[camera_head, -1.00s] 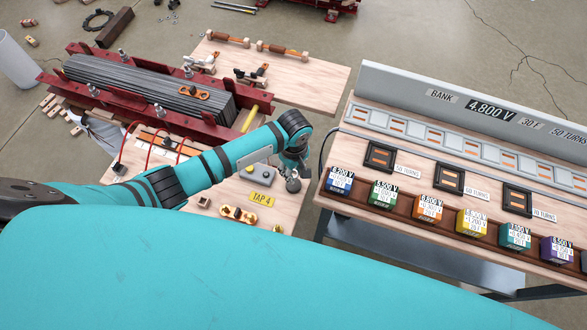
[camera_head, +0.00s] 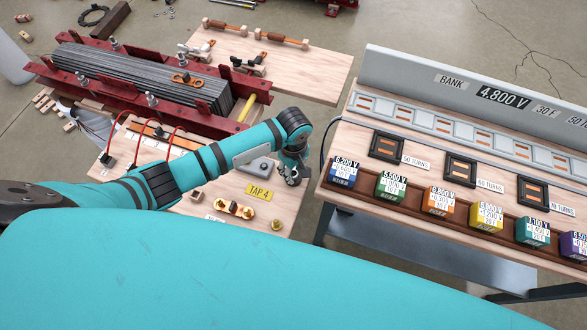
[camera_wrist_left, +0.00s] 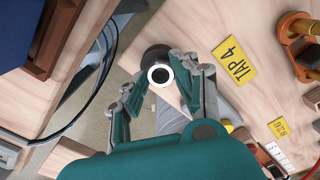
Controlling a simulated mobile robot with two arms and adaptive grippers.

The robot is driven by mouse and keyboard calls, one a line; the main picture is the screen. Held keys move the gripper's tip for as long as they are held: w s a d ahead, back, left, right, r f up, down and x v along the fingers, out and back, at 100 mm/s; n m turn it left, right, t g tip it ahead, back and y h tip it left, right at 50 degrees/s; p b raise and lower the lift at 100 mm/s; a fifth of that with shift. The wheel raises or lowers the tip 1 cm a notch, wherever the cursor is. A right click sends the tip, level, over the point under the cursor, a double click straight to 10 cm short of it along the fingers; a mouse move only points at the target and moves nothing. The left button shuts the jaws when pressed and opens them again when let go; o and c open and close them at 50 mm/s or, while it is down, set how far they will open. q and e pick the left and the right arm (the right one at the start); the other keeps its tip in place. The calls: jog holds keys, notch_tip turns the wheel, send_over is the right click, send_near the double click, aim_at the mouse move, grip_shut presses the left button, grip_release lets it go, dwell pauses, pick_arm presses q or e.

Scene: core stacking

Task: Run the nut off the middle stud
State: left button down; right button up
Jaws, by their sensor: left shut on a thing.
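My left gripper (camera_head: 291,178) is over the right edge of the wooden board marked TAP 4. In the left wrist view its two fingers (camera_wrist_left: 158,88) are closed around a grey round thing with a pale ring (camera_wrist_left: 160,74) and dark centre. I cannot tell whether this is a nut or a tool. An orange link plate with brass posts (camera_head: 235,209) lies on the board to the left and nearer; it also shows at the upper right of the left wrist view (camera_wrist_left: 298,28). I cannot single out the middle stud. My right gripper is not in view.
The TAP 4 label (camera_head: 258,190) and a small brass piece (camera_head: 277,224) are on the board. A bench with coloured blocks (camera_head: 440,199) stands to the right, across a narrow gap. A laminated core in a red frame (camera_head: 120,118) lies to the left.

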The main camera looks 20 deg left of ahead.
pick_arm(q)
jog(key=c, duration=0.9)
grip_release()
jog(key=shift+r, duration=0.1)
notch_tip(320, 180, up, 12)
jog(key=shift+f, duration=0.1)
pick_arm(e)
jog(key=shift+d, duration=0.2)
pick_arm(q)
jog(key=shift+s, duration=0.1)
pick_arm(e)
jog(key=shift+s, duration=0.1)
